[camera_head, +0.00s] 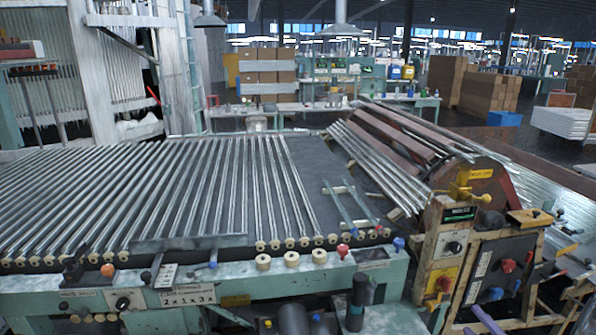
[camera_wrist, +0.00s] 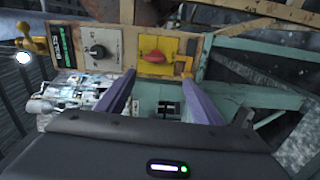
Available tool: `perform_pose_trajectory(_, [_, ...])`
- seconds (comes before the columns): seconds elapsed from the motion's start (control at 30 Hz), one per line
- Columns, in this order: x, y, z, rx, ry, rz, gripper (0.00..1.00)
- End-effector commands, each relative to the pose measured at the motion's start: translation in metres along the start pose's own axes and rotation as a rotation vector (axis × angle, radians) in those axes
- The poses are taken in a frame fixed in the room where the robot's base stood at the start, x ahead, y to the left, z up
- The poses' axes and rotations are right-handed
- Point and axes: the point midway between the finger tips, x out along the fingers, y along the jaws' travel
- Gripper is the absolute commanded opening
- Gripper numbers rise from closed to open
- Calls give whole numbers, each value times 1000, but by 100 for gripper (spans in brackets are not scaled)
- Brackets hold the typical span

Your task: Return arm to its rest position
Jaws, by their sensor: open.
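My gripper (camera_wrist: 160,82) shows in the wrist view as two purple fingers spread apart, with nothing held between them. Beyond the fingertips is a control panel with a black dial (camera_wrist: 97,52), a green-lit display and a yellow plate with a red switch (camera_wrist: 153,56). I cannot tell whether the fingertips touch anything. In the head view the same control post (camera_head: 455,244) stands at the right of the table.
A long green machine table (camera_head: 260,281) carries rows of glass tubes (camera_head: 200,190) across the front. More tubes (camera_head: 377,165) lie on a sloped rack behind the post. Knobs and levers stick out at the right. Cardboard boxes (camera_head: 268,70) and a workbench stand farther back.

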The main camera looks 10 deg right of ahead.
Motion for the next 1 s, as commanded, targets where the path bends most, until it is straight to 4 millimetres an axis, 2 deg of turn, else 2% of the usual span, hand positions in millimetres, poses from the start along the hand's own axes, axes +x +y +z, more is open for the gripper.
perform_pose_trajectory(0.17, [-4, -37, 18, 140, -90, -140, 61])
perform_pose_trajectory(0.3, [-21, -82, 34, 300, -223, -285, 61])
perform_pose_trajectory(0.4, [-37, -102, 45, 405, -332, -373, 61])
perform_pose_trajectory(0.5, [-53, -113, 54, 499, -441, -448, 61])
perform_pose_trajectory(0.6, [-67, -116, 57, 586, -548, -512, 61])
perform_pose_trajectory(0.77, [-85, -107, 54, 713, -716, -594, 61])
perform_pose_trajectory(1.0, [-105, -74, 29, 882, -948, -668, 61])
